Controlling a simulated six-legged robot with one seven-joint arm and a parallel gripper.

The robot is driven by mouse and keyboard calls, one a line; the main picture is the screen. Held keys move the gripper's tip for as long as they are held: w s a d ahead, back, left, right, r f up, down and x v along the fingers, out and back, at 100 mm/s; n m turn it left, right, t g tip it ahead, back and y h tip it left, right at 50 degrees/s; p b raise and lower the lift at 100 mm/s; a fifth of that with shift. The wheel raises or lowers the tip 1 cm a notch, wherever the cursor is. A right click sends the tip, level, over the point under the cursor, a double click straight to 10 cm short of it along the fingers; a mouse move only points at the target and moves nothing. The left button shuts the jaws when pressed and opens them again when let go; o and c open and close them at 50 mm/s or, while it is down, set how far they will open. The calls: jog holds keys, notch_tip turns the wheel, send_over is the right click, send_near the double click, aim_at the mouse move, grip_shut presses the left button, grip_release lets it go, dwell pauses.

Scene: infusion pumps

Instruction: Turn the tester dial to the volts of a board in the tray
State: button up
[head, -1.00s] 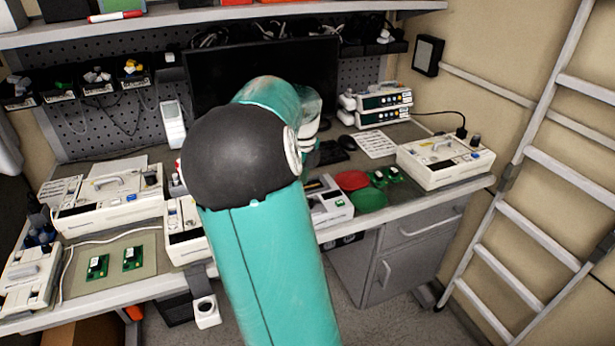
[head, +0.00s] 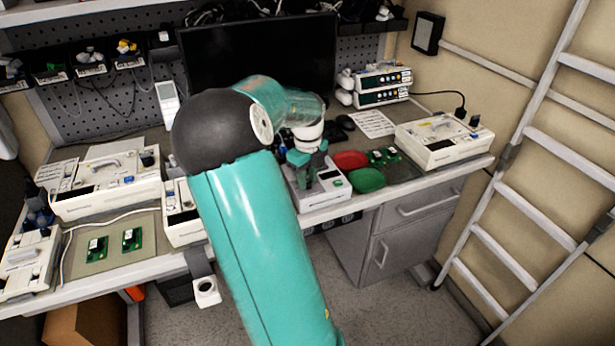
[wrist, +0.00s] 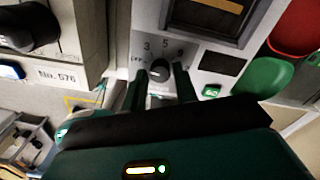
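The tester (head: 322,196) is a white box on the bench front, below my gripper (head: 318,172). In the wrist view its black dial (wrist: 159,70) sits on a light panel (wrist: 200,45) marked OFF, 3, 5 and a less clear number. My gripper (wrist: 160,80) is open, with one dark finger on each side of the dial. Gaps seem to show between fingers and dial; I cannot tell about contact. Green boards lie right of the tester (head: 385,157) and on a mat at the left (head: 97,248). Their markings are too small to read.
A red dish (head: 350,160) and a green dish (head: 368,180) lie just right of the tester. White pump units stand at the right (head: 445,141) and left (head: 106,185). A monitor (head: 260,60) stands behind. A ladder (head: 540,150) leans at the right.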

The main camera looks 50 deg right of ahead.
jog(key=c, duration=0.5)
jog(key=o, duration=0.8)
jog(key=shift+r, duration=0.1)
jog(key=shift+r, duration=3.5)
jog(key=shift+d, duration=0.1)
jog(key=shift+c, duration=0.3)
